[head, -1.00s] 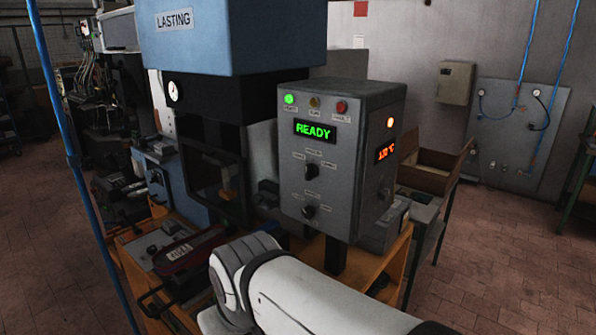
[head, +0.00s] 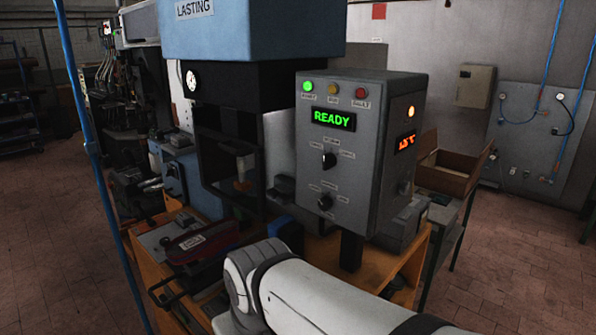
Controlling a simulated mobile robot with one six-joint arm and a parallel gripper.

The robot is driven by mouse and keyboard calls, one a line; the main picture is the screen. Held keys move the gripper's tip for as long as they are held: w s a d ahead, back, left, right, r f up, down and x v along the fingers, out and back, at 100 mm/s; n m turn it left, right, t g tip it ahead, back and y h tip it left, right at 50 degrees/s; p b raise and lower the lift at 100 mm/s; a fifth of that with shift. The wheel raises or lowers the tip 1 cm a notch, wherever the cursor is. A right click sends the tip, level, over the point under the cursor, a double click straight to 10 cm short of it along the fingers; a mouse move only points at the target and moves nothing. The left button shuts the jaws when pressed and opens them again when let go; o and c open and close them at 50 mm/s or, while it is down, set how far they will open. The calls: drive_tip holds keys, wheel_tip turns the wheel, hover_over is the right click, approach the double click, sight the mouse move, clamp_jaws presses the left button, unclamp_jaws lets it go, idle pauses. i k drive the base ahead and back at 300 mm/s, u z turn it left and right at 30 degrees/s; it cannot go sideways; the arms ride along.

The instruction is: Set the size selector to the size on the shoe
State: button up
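The grey control box (head: 350,140) stands right of the lasting press, with a green READY display (head: 333,118) and a lit green lamp. Its front carries two black rotary knobs, an upper knob (head: 329,159) and a lower knob (head: 325,202), each with small labels around it. The labels are too small to read, so I cannot tell which knob is the size selector or where it points. A dark red shoe-like item (head: 205,243) with a white tag lies on the bench left of my arm; the tag's text is unreadable. My white arm crosses the bottom; my gripper is not visible.
The blue-topped lasting press (head: 250,30) stands behind and left of the box. An orange bench (head: 405,262) carries the machine. An open cardboard box (head: 450,172) stands at the right. A blue hose (head: 92,150) hangs at the left. Floor is clear at the right.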

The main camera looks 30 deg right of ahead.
sight(329, 160)
drive_tip(key=u, duration=0.3)
drive_tip(key=k, duration=1.3)
drive_tip(key=z, duration=0.35)
drive_tip(key=i, duration=1)
drive_tip(key=z, duration=0.1)
